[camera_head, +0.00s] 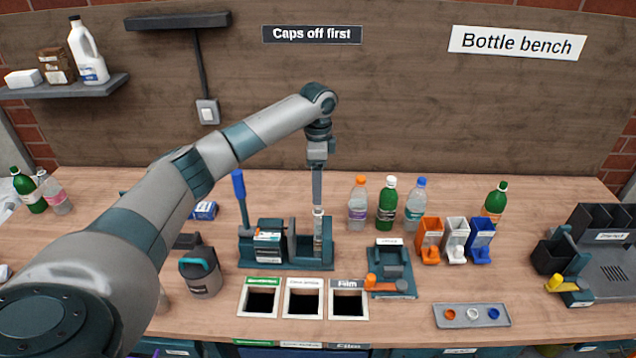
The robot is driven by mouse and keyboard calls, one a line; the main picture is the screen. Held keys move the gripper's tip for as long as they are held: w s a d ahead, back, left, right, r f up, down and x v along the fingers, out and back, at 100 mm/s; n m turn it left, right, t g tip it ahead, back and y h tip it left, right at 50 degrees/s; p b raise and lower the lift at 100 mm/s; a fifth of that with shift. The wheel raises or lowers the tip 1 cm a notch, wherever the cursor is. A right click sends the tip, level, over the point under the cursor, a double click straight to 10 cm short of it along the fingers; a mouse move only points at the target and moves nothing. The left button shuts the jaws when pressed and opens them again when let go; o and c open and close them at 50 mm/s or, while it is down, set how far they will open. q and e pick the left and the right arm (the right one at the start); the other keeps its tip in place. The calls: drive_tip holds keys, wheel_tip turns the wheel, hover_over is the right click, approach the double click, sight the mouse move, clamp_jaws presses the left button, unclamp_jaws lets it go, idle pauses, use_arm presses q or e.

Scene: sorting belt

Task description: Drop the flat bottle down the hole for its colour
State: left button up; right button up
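My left arm reaches in from the left, and its gripper (318,212) points straight down over the dark press (309,266) with a blue lever (239,184). A small pale, upright piece shows at the fingertips, inside or just above the press's open chamber; I cannot tell if it is the flat bottle or if the fingers grip it. Three square holes lie in the bench in front: one with a green label (262,283), one with a white label (304,283) and one labelled Film (348,284). My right gripper is not in view.
Several upright capped bottles stand behind, including a green one with a white cap (387,206). Orange, white and blue bins (455,240), a cap tray (472,315) and a dark station (391,273) with an orange handle lie to the right. A grey canister (200,274) stands left.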

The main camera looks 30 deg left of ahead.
use_arm(q)
drive_tip(key=shift+f, duration=0.1)
hover_over(318, 222)
drive_tip(key=w+a, duration=0.1)
drive_tip(key=w, duration=0.1)
drive_tip(key=f, duration=0.6)
drive_tip(key=shift+s+f+b, duration=0.25)
drive_tip(key=shift+f+b, duration=0.1)
drive_tip(key=shift+f, duration=0.05)
wheel_tip(318, 222, down, 8)
drive_tip(key=b, duration=0.7)
drive_tip(key=shift+f, duration=0.1)
drive_tip(key=shift+f+b, duration=1.15)
drive_tip(key=c, duration=1.1)
drive_tip(key=shift+r, duration=0.1)
drive_tip(key=shift+r, duration=0.1)
